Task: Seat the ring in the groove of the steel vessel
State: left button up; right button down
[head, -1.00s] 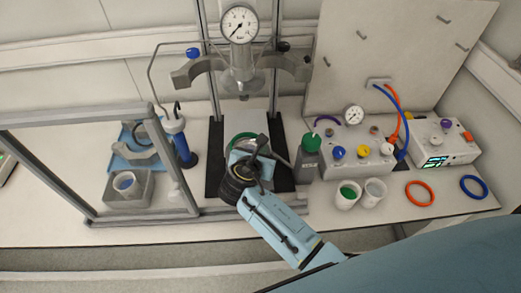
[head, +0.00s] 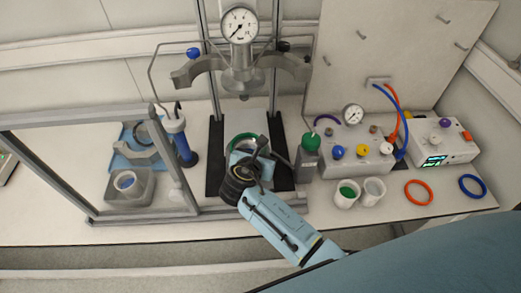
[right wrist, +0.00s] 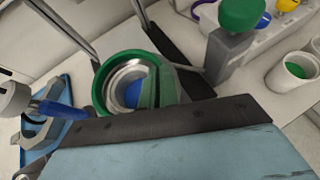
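The steel vessel (right wrist: 118,97) stands on the press base, with a bright metal rim and a blue patch inside in the right wrist view. A green ring (right wrist: 99,88) shows around its mouth; it also shows in the head view (head: 236,138). I cannot tell whether it lies in the groove or just above it. My right gripper (head: 256,152) is at the vessel's near side, partly covering vessel and ring. Its fingertips overlap the ring's right side in the right wrist view, and their gap is unclear. My left gripper is out of view.
The press's uprights and clamp arms (head: 190,75) rise behind. White cups (head: 374,190), an orange ring (head: 418,193) and a blue ring (head: 472,186) lie right. A grey frame (head: 85,118) stands left.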

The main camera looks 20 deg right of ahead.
jog(key=c, duration=1.6)
grip_release()
jog(key=v, duration=1.3)
jog(key=shift+s+a+r, duration=0.1)
jog(key=shift+s, duration=0.05)
